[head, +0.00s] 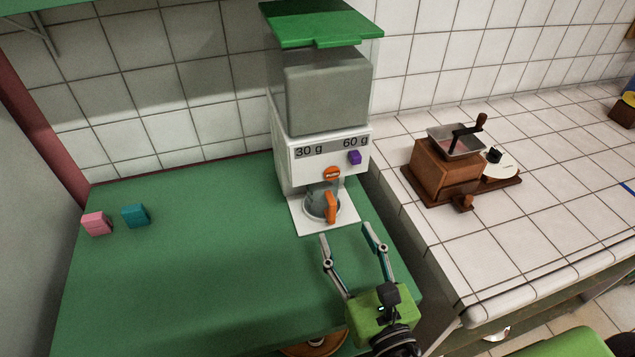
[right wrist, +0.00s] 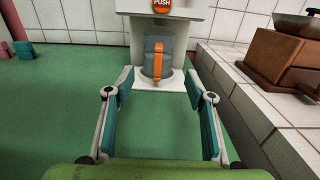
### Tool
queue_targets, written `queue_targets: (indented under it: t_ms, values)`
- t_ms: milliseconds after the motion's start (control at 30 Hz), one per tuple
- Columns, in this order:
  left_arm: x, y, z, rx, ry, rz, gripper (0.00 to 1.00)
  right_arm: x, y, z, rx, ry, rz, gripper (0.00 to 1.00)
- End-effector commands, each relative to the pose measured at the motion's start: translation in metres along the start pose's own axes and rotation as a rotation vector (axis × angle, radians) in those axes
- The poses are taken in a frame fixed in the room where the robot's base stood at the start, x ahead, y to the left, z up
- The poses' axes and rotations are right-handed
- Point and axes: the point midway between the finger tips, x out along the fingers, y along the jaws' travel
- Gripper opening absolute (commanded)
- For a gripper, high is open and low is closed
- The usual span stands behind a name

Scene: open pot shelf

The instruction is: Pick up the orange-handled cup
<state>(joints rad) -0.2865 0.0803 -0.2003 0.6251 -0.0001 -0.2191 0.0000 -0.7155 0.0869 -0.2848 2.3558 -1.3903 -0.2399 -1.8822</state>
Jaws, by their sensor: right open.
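The orange-handled cup (head: 318,207) is a clear cup with an upright orange handle. It stands on the white base plate of the dispenser (head: 300,165), under its spout, with the handle facing me. The cup also shows in the right wrist view (right wrist: 149,70), centred beyond the fingers. My right gripper (head: 346,237) is open and empty, with its fingers short of the cup and apart from it. In the right wrist view the two fingers (right wrist: 160,88) frame the base plate's front edge. My left gripper is not in view.
A pink block (head: 97,223) and a teal block (head: 135,215) sit at the left of the green table (head: 190,280). A wooden grinder (head: 445,170) stands on the tiled counter (head: 500,245) to the right. The green table's middle is clear.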

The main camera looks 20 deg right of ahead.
Motion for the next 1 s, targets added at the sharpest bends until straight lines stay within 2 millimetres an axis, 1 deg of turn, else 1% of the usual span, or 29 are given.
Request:
queue_targets:
  t_ms: [133,200,333,433,567,667,767,900,1000]
  values:
    - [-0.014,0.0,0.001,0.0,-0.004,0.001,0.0,0.017,0.0,0.005,-0.002,-0.003,0.0,0.5]
    - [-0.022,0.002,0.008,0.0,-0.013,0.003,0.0,0.03,0.0,0.007,-0.002,-0.004,0.0,0.5]
    - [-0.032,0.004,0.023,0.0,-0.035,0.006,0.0,0.053,0.0,0.005,-0.001,-0.003,0.0,0.5]
    - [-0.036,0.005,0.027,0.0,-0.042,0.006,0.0,0.068,0.0,0.004,-0.001,-0.002,0.0,0.5]
    - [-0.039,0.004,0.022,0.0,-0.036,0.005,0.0,0.081,0.0,0.002,0.0,-0.001,0.0,0.5]
    - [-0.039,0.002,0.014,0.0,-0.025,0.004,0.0,0.085,0.0,0.001,0.001,0.001,0.0,0.5]
    - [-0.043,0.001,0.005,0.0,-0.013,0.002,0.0,0.094,0.001,0.003,0.0,-0.001,-0.001,0.5]
    - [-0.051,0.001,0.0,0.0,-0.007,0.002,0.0,0.116,0.004,0.006,0.002,-0.001,-0.001,0.5]
    - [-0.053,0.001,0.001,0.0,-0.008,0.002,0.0,0.129,0.003,0.004,0.0,0.0,-0.002,0.5]
